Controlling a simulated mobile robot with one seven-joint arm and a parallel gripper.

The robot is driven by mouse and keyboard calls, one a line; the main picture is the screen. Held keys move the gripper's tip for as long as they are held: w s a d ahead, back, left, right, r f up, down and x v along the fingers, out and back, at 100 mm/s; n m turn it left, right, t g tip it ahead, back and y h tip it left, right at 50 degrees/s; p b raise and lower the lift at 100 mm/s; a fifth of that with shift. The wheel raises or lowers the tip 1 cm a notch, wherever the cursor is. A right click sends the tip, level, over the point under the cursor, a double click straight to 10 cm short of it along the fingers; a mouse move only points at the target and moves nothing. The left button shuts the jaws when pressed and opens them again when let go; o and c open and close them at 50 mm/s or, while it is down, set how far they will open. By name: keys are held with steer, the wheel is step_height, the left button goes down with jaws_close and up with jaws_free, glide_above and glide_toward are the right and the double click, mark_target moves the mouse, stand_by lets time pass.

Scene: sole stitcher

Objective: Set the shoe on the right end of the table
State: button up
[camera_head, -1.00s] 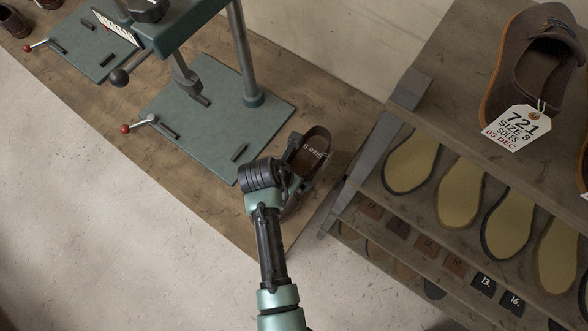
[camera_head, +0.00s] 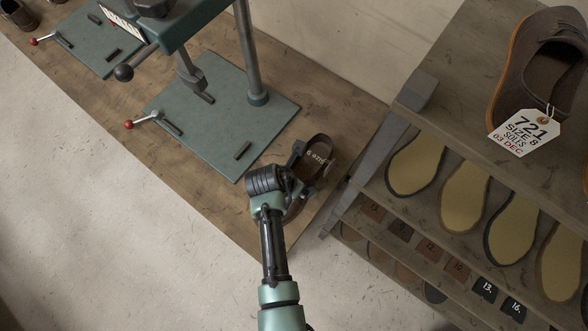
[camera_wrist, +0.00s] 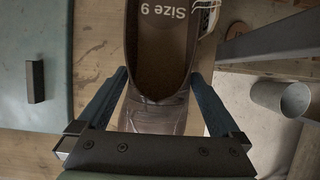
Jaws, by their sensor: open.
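The brown shoe, marked Size 9 inside, lies on the right end of the wooden table (camera_head: 222,215), just right of the green base plate. In the head view the shoe (camera_head: 322,152) is partly hidden by my gripper (camera_head: 298,172) and wrist. In the wrist view the shoe (camera_wrist: 158,115) lies between the two fingers of my gripper (camera_wrist: 160,90). The fingers are spread, one on each side of the shoe, and I see a gap beside them. The shoe appears to rest on the table top.
The green stitcher base plate (camera_head: 222,112) with its post is close on the left. A shelf rack (camera_head: 425,85) with soles and a tagged shoe (camera_head: 540,75) stands close on the right. Bare floor (camera_head: 90,230) lies in front of the table.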

steer(key=p+v, duration=0.1)
steer(key=v, duration=1.1)
steer(key=w+a+r+m+t+y, duration=0.2)
steer(key=w+r+m+t, duration=0.4)
steer(key=w+r, duration=0.65)
steer(key=w+d+r+m+t, duration=0.1)
steer(key=w+r+m+t, duration=0.3)
steer(key=r, duration=0.8)
steer(key=r+m+t, duration=0.2)
steer(key=r+m, duration=0.3)
steer(key=r, duration=0.7)
steer(key=s+d+r+m+t, duration=0.1)
steer(key=s+r+m+t, duration=0.3)
steer(key=r, duration=0.7)
steer(key=s+d+r+m+t, duration=0.1)
steer(key=s+r+m+t, duration=0.2)
steer(key=r, duration=0.7)
steer(key=s+d+r+m+t, duration=0.1)
steer(key=s+r+m+t, duration=0.3)
steer(key=r, duration=0.7)
steer(key=s+m, duration=0.2)
steer(key=s, duration=0.1)
steer(key=shift+s+d+r+m+t+y, duration=0.15)
steer(key=shift+d+r+m+t+y, duration=0.15)
steer(key=shift+d+r+m+y, duration=0.1)
